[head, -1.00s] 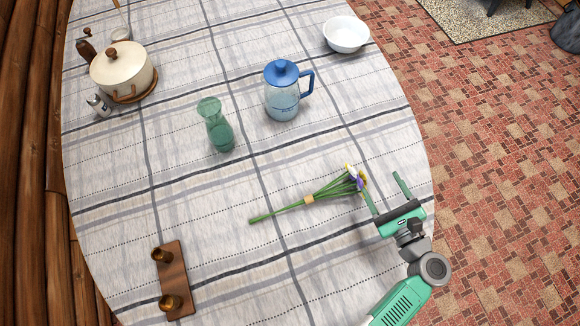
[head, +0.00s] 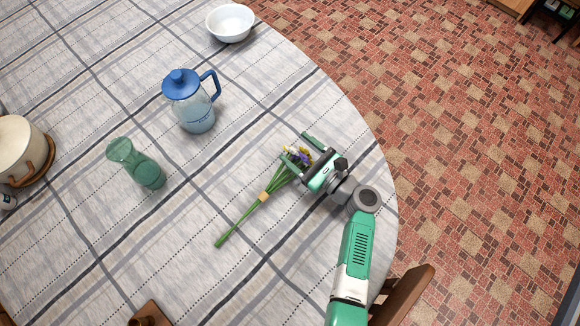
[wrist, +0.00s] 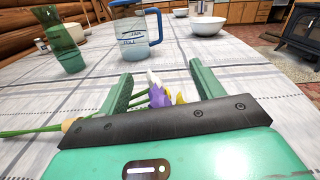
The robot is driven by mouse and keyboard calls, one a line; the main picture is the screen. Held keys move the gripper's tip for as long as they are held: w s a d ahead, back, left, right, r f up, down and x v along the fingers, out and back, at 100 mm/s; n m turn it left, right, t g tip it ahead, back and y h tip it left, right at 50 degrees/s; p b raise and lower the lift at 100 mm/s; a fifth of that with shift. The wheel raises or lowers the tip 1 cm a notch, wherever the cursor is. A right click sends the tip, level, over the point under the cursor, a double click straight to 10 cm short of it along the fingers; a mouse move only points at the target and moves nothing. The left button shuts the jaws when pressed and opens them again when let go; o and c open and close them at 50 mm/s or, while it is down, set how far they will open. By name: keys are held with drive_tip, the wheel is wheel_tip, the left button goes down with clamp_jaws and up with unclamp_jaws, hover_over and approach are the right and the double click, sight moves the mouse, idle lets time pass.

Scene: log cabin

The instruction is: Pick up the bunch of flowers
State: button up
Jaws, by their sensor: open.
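The bunch of flowers (head: 262,197) lies on the checked tablecloth, green stems tied with a tan band and pointing to the lower left. Its purple, white and yellow heads are at the upper right end. My gripper (head: 296,148) is open at the flower heads, its two green fingers apart with the blooms between or just under them. In the wrist view the purple and yellow blooms (wrist: 160,95) show between the fingers of my gripper (wrist: 162,82), and the stems run out to the left. The gripper's black bar hides part of the bunch. I cannot tell whether the fingers touch it.
A blue-lidded jug (head: 196,112) and a green glass vase (head: 140,165) stand left of the flowers. A white bowl (head: 230,24) is at the far edge. A cream pot (head: 20,150) is at far left. A wooden chair (head: 405,292) stands by the table's right edge.

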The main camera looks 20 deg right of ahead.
drive_tip(key=c, duration=1.3)
drive_tip(key=shift+r, duration=0.1)
